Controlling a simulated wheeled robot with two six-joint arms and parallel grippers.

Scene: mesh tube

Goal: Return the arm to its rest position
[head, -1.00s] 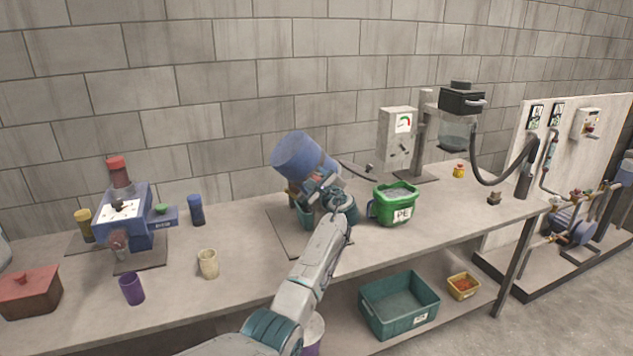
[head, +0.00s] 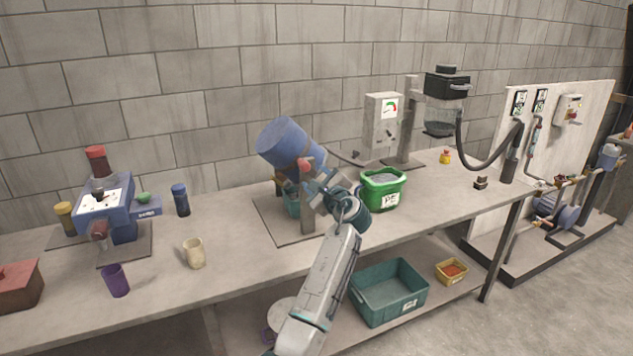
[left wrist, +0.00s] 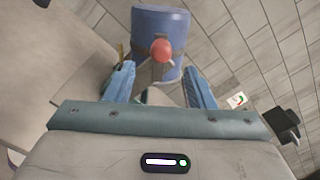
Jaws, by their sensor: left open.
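My left arm (head: 330,270) reaches from the bottom of the head view over the workbench (head: 240,240). My left gripper (head: 312,180) is in front of a machine with a blue drum (head: 285,143). In the left wrist view, the two blue fingers (left wrist: 160,85) stand wide apart with nothing between them. A red ball-shaped knob (left wrist: 162,49) on the blue drum (left wrist: 160,20) lies just beyond the fingertips, apart from them. The knob also shows in the head view (head: 304,164). My right gripper is not in view.
A green PE bucket (head: 382,190) stands right of my gripper. A blue machine (head: 104,212), a purple cup (head: 116,281) and a cream mug (head: 194,253) stand at the left. A teal crate (head: 390,295) sits on the lower shelf. The bench front between mug and arm is clear.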

